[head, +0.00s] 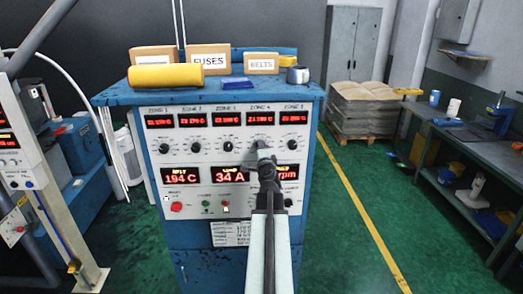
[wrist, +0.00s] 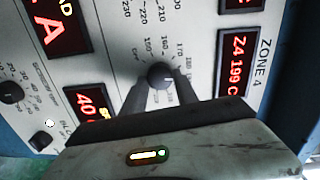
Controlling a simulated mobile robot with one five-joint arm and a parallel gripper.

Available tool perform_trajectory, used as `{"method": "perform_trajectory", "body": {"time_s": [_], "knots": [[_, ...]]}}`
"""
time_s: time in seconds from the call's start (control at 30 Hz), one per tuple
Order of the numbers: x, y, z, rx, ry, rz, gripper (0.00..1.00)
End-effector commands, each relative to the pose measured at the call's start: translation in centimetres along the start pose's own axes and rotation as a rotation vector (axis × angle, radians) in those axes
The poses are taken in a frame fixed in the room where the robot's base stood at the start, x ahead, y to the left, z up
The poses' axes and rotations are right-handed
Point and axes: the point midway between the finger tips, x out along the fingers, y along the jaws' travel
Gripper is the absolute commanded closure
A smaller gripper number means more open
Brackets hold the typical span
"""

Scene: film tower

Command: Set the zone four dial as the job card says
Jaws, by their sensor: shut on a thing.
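The zone four dial is a dark round knob (wrist: 161,74) on the pale panel in the wrist view, with a printed number scale around it. My gripper (wrist: 160,92) is shut on this dial, one finger on each side. The zone 4 display (wrist: 237,64) beside it appears to read Z4 199 C in red. In the head view my gripper (head: 263,154) reaches the panel below the zone 4 display (head: 259,119) and largely hides the dial. A white printed sheet (head: 230,233) is on the cabinet front; its text is too small to read.
The blue cabinet (head: 222,97) carries other dials, a red button (head: 176,207) and large displays reading about 194 C and 34 A. Boxes and a yellow roll (head: 165,76) lie on top. A workbench (head: 482,140) stands at right. Green floor is clear between.

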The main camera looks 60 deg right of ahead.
Motion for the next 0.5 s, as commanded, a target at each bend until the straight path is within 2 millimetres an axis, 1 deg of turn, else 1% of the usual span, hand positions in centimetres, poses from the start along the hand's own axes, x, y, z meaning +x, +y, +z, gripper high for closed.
{"method": "perform_trajectory", "body": {"time_s": [0.5], "knots": [[-0.05, -0.06, 0.20, -0.486, 0.015, 0.027, 1.00]]}}
